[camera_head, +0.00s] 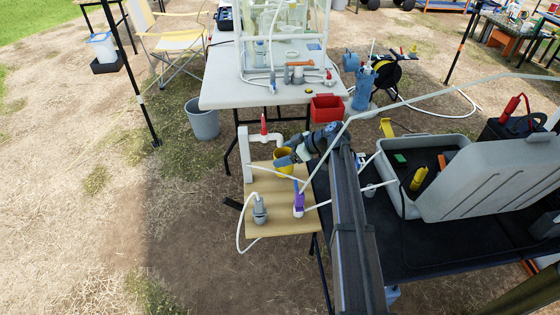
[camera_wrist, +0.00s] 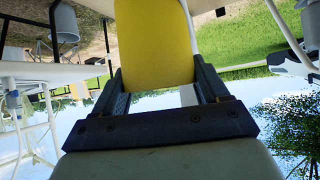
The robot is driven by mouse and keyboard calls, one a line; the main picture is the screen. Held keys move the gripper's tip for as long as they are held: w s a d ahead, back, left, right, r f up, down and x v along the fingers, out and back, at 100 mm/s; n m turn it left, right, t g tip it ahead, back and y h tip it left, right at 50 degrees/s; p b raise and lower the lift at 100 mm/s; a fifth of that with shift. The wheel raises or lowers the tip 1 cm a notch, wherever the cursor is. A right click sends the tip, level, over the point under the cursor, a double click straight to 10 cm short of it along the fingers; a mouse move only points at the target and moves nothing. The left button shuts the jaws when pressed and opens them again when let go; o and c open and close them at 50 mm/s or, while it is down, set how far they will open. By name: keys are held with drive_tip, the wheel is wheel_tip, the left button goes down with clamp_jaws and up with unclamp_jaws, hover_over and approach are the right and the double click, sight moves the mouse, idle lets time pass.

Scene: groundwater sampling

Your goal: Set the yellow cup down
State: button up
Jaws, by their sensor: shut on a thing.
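The yellow cup (camera_head: 284,158) is held by my gripper (camera_head: 290,160) over the back part of the small wooden stand (camera_head: 280,222). I cannot tell whether its base touches the board. In the wrist view the yellow cup (camera_wrist: 155,45) fills the space between the two dark fingers of my gripper (camera_wrist: 157,80), which are shut on it. Its rim and bottom are cut off or hidden there.
A white pipe with a red-handled tap (camera_head: 263,125) stands at the stand's back left. A purple-and-white item (camera_head: 298,203) and a grey fitting with a hose (camera_head: 260,210) occupy the front. A grey open case (camera_head: 410,180) lies right. Bare board shows between the fittings.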

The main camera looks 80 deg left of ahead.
drive_tip(key=shift+s+a, duration=0.2)
drive_tip(key=shift+s, duration=0.2)
drive_tip(key=f, duration=0.2)
drive_tip(key=shift+s+a+f, duration=0.1)
drive_tip(key=shift+s+f, duration=0.2)
drive_tip(key=shift+f, duration=0.45)
drive_tip(key=shift+f, duration=0.15)
drive_tip(key=o, duration=1.1)
drive_tip(key=v, duration=1.2)
